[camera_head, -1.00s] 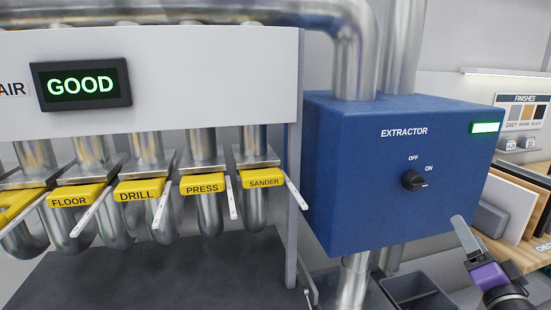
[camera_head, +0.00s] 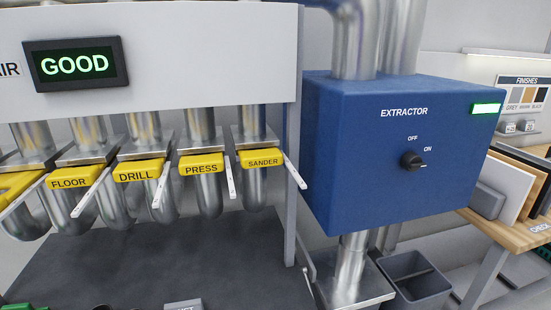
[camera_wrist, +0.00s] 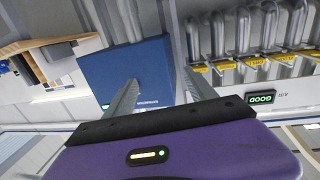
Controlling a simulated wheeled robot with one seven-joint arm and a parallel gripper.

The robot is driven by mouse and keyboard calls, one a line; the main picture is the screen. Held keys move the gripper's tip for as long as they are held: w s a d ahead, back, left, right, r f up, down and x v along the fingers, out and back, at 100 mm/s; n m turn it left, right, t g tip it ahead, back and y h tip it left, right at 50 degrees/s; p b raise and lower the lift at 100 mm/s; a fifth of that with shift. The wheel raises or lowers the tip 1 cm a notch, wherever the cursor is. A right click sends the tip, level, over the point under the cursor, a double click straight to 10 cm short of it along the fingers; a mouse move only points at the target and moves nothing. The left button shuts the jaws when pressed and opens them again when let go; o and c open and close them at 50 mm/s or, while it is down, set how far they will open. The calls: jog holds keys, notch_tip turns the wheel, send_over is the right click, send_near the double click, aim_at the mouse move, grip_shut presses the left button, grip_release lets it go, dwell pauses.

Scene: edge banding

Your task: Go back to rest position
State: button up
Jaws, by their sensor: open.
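My gripper (camera_wrist: 161,76) shows in the wrist view with its two grey fingers apart and nothing between them. It is out of sight in the head view. The blue extractor box (camera_head: 345,165) hangs on the right in the head view, its black knob (camera_head: 412,160) turned toward ON and its green light (camera_head: 486,109) lit. The box also shows upside down in the wrist view (camera_wrist: 150,65), behind the fingers and apart from them. The air display (camera_head: 76,65) reads GOOD.
Yellow-labelled duct gates (camera_head: 262,158) line the left, with pale levers sticking out. A grey bin (camera_head: 413,282) stands below the extractor. A wooden bench (camera_head: 505,232) with upright boards is at the far right. The space before the extractor looks clear.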

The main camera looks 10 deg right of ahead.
jog(key=s+a+f+n+g+y, duration=0.1)
jog(key=s+a+f+g, duration=0.2)
jog(key=s, duration=0.5)
jog(key=shift+s+a+f+y, duration=0.35)
jog(key=shift+s+a+y, duration=0.05)
jog(key=shift+a, duration=0.05)
